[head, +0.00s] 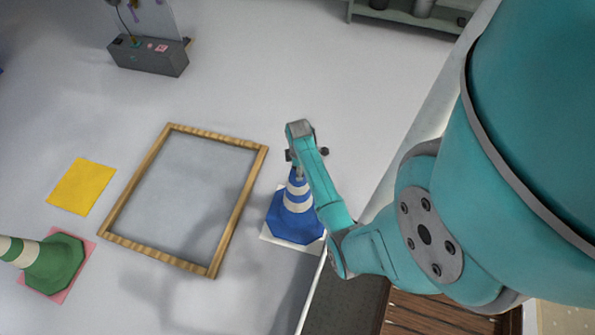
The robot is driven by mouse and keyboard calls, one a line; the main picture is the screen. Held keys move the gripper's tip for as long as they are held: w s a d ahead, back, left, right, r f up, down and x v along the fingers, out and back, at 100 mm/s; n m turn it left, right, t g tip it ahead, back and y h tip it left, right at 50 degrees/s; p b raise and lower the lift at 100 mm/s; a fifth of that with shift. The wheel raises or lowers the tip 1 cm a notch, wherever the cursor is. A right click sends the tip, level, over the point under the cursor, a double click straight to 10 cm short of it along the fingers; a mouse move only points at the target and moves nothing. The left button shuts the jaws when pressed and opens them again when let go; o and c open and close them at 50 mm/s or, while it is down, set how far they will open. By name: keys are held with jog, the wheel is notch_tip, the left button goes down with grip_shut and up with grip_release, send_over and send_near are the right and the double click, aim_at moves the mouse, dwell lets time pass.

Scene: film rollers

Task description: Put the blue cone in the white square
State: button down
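The blue cone (281,215) has white bands and a blue base, and it stands upright right of the wooden frame. Its base rests over the white square (268,238), whose edge shows at the lower left of the base. My gripper (303,157) is at the top of the cone, pointing down over the tip. My arm link hides part of the cone's right side and most of the fingers. I cannot tell whether the fingers touch the tip or are closed on it.
A wooden frame (255,185) lies flat on the floor to the left. A green cone (57,262) on a pink square (88,246) and a bare yellow square (82,186) lie further left. A grey box (150,58) stands at the upper left. Floor above the frame is clear.

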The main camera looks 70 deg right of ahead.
aim_at(298, 193)
notch_tip(298, 193, down, 7)
jog(key=shift+r, duration=0.2)
dwell(0.4)
jog(key=shift+w, duration=0.1)
jog(key=shift+c, duration=1.1)
grip_release()
jog(key=shift+f, duration=0.1)
